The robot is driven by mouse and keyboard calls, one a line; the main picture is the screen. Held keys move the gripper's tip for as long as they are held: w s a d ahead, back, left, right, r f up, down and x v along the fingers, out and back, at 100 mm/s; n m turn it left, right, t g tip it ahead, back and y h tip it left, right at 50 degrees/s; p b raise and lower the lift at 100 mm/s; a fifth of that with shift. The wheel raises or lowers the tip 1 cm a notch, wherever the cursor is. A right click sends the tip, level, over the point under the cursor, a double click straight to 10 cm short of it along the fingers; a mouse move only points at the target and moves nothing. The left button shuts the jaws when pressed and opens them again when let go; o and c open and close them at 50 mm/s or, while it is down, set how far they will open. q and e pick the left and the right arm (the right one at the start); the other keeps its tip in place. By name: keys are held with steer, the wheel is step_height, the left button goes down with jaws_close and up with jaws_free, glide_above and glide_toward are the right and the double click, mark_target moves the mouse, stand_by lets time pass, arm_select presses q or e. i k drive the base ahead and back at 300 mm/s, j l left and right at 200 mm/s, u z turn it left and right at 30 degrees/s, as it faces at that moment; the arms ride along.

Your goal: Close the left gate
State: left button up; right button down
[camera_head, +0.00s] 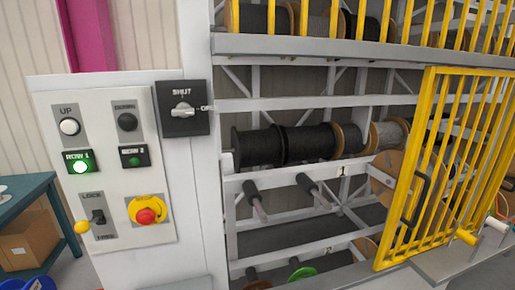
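A yellow barred gate (440,170) with a black handle (415,200) stands at the right of the head view, in front of the rack's right part. It sits at a slant, and its right side runs out of the picture. The rack opening (300,110) to its left is uncovered, showing black cable reels (282,145) and bare grey spindles. I cannot tell from this view where the gate's hinge is. Neither of my grippers shows.
A control panel (105,160) with buttons, a lit green lamp, a red emergency stop (146,215) and a black "SHUT" switch (182,109) stands at the left. Yellow bars (370,22) cross the top level. A teal table (25,200) with a cardboard box is at far left.

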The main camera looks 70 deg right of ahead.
mark_target(430, 72)
steer(key=z, duration=0.45)
steer(key=l+z, duration=0.1)
steer(key=z, duration=0.85)
steer(key=l+z, duration=0.1)
steer(key=z, duration=1.8)
steer(key=i+z, duration=0.1)
steer(key=z, duration=0.35)
steer(key=i+l+z, duration=0.1)
steer(key=i+l, duration=0.25)
steer(key=l, duration=0.2)
steer(key=i+l+z, duration=0.1)
steer(key=i+l, duration=0.25)
steer(key=l, duration=0.2)
